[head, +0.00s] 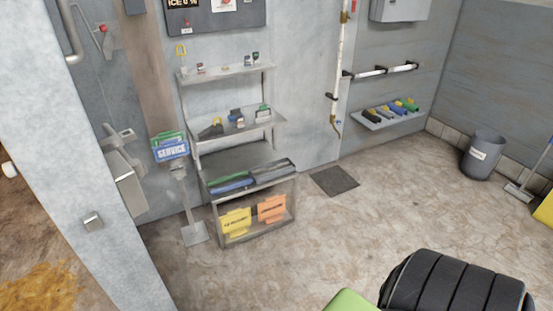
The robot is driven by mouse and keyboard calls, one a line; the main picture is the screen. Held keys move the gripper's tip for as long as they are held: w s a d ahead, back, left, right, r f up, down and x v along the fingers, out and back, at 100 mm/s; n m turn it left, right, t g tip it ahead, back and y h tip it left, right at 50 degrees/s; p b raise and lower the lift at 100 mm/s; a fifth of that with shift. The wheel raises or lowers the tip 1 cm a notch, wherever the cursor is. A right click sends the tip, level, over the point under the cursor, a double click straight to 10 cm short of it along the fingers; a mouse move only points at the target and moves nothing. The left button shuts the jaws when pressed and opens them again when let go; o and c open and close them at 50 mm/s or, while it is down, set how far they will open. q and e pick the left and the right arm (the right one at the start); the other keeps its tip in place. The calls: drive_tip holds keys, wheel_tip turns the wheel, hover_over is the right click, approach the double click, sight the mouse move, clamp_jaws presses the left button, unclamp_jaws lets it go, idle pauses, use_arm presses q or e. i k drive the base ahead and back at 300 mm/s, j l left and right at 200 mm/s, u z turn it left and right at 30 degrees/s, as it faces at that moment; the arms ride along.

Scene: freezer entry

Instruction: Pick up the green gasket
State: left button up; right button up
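Long strips, green and blue, lie at the left of the lower tier of the grey shelf rack (237,158). The green strip (230,178) may be the green gasket, but it is too small to be sure. Dark grey strips (273,171) lie beside it on the right. Another green item (410,104) lies on the small wall shelf at the right, and I cannot tell what it is. Neither of my grippers is in view.
A sign stand with a blue "SERVICE" sign (171,151) stands left of the rack. Yellow (236,221) and orange (271,209) signs stand on its bottom tier. A dark floor mat (334,180) and a grey bin (482,157) are to the right. The floor before the rack is clear.

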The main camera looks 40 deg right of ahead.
sight(229, 177)
drive_tip(key=i+l+z, duration=0.1)
drive_tip(key=l, duration=0.35)
drive_tip(key=i+l+z, duration=0.1)
drive_tip(key=l, duration=0.35)
drive_tip(key=i+l+z, duration=0.15)
drive_tip(key=l, duration=0.25)
drive_tip(key=i+l+z, duration=0.1)
drive_tip(key=l, duration=0.35)
drive_tip(key=i+z, duration=0.15)
drive_tip(key=i, duration=0.8)
